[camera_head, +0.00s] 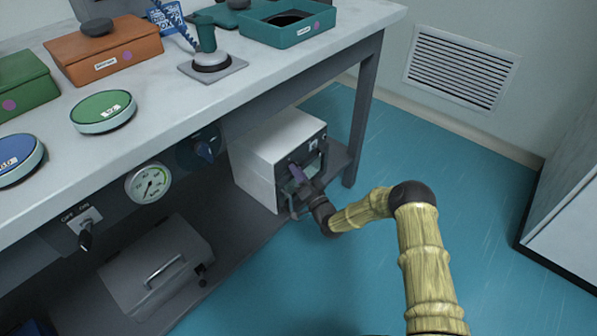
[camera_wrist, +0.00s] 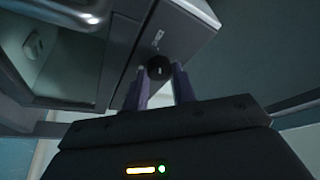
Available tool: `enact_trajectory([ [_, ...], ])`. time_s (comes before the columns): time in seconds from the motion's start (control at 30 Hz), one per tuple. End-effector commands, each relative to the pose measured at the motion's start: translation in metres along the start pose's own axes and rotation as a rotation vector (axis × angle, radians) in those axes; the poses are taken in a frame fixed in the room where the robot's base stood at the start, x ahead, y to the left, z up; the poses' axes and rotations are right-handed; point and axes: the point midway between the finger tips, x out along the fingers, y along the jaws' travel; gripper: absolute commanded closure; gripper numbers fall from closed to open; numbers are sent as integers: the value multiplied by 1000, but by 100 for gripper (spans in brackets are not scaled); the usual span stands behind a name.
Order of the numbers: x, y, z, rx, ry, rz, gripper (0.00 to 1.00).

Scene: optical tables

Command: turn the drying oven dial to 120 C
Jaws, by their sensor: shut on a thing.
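The drying oven (camera_head: 262,150) is a pale box on the lower shelf under the bench, its front facing right. My gripper (camera_head: 299,176) is at its front face. In the wrist view the oven (camera_wrist: 125,60) fills the upper left, with a dark window or opening beside the control strip. The small black dial (camera_wrist: 159,68) sits on that strip. The two purple fingers of my gripper (camera_wrist: 160,78) stand on either side of it, closed around the dial. A small pale mark shows on the dial, but the temperature setting is too small to read.
The bench top (camera_head: 225,85) overhangs the oven, and a bench leg (camera_head: 363,110) stands just right of it. A pressure gauge (camera_head: 148,183), a blue knob (camera_head: 205,149) and a switch (camera_head: 85,235) sit along the bench front. Floor (camera_head: 470,190) is clear to the right.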

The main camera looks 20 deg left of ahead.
Motion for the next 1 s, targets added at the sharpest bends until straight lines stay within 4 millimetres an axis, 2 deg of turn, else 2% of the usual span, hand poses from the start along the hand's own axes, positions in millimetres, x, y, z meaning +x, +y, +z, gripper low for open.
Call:
enact_trajectory([
  [0.43,-2,2,2,15,-4,10,96],
  [0.47,-2,2,2,15,-4,10,69],
  [0.57,-2,2,2,14,-3,9,51],
  [0.87,-1,0,1,13,-2,6,51],
  [1.0,-10,0,0,14,-2,8,51],
])
